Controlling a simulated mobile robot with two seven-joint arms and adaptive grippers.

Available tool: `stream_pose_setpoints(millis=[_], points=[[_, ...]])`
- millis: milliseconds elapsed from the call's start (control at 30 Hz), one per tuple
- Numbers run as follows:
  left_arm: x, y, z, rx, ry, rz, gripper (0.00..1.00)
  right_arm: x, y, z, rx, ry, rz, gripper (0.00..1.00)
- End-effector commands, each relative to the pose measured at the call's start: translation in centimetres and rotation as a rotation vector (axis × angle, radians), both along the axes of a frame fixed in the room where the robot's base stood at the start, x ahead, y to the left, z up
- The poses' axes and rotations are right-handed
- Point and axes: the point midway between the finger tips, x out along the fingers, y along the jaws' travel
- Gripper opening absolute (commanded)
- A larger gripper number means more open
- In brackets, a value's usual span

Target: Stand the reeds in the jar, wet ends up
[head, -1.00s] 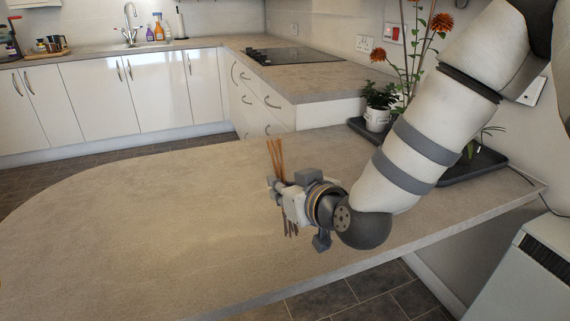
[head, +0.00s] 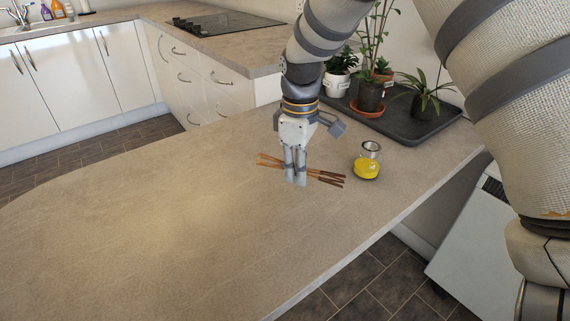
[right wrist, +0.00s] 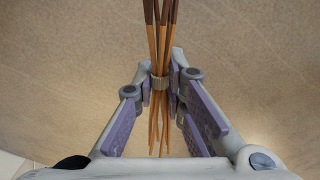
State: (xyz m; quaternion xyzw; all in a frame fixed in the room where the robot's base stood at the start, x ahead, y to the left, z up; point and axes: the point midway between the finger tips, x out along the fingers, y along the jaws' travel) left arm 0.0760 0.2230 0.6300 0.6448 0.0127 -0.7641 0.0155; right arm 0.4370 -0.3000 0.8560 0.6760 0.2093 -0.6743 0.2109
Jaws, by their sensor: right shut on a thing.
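The reeds (head: 328,178) are a thin bundle, tan for most of their length with dark brown ends. In the head view they lie level, dark ends to the right. My right gripper (head: 295,180) points down and is shut on the bundle around its middle, at or just above the counter. My left gripper is out of view.
A dark tray (head: 410,128) with several potted plants stands behind the jar. The counter (head: 150,220) is bare to the left and in front. Its front edge runs diagonally at lower right. A hob (head: 228,22) and white cabinets (head: 70,80) are farther back.

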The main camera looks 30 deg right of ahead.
Motion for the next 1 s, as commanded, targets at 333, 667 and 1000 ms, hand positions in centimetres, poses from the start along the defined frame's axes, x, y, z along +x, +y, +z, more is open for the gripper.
stream_pose_setpoints(millis=[333,667,1000], points=[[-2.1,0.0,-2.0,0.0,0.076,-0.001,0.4,-0.1,0.0,-5.2,0.001,0.013,-0.001,0.0],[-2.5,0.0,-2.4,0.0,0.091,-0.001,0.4,0.0,0.0,-6.2,0.001,0.002,-0.001,0.0],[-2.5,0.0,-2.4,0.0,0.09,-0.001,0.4,0.0,0.1,-6.2,0.001,0.002,-0.001,0.35]])
